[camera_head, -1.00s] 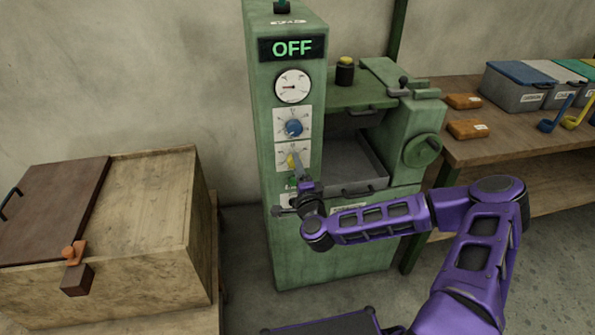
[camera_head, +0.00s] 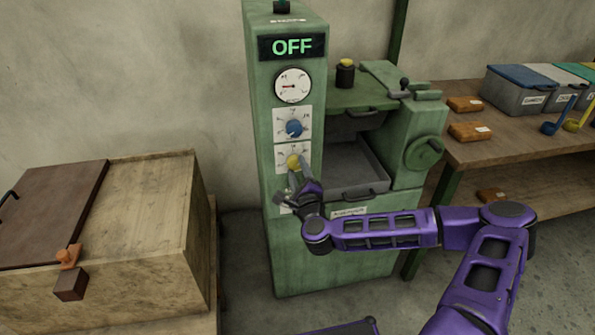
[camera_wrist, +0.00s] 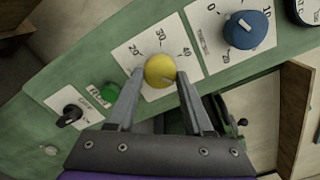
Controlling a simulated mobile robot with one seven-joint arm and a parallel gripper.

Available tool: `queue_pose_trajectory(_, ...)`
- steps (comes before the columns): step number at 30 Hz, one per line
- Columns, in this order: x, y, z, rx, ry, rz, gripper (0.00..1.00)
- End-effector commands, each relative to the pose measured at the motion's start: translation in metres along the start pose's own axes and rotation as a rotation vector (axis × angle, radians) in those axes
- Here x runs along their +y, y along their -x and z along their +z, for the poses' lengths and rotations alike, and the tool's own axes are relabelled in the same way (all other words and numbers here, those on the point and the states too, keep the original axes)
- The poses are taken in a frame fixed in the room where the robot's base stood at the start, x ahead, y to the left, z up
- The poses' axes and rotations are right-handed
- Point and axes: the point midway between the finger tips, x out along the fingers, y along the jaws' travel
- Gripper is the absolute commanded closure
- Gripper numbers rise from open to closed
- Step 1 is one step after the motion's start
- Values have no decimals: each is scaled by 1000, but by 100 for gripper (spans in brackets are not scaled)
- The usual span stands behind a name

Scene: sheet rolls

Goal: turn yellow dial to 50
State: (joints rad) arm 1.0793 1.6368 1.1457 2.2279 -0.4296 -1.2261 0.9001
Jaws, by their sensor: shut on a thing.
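The yellow dial (camera_head: 293,162) is on a white scale plate low on the front of the green machine (camera_head: 345,262). In the wrist view the dial (camera_wrist: 160,71) is a round yellow knob, with printed numbers such as 30 and 40 around it. I cannot make out where its pointer stands. My gripper (camera_wrist: 160,76) comes from below, with one finger on each side of the dial and shut on it. In the head view my gripper (camera_head: 296,170) partly covers the lower edge of the dial plate.
A blue dial (camera_wrist: 249,30) sits above the yellow one. A green button (camera_wrist: 109,90) and a black switch (camera_wrist: 69,115) are below it. The machine's display (camera_head: 292,47) reads OFF. A wooden box (camera_head: 150,215) stands at left and a workbench (camera_head: 520,145) at right.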

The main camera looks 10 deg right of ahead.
Motion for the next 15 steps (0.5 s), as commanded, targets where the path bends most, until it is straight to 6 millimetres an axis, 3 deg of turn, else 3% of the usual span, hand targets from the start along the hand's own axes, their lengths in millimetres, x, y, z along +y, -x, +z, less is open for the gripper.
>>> queue_pose_trajectory(14, 0, 0, 0, -1, -15, 0, 100)
queue_pose_trajectory(15, 0, 0, 0, -1, -15, 0, 43)
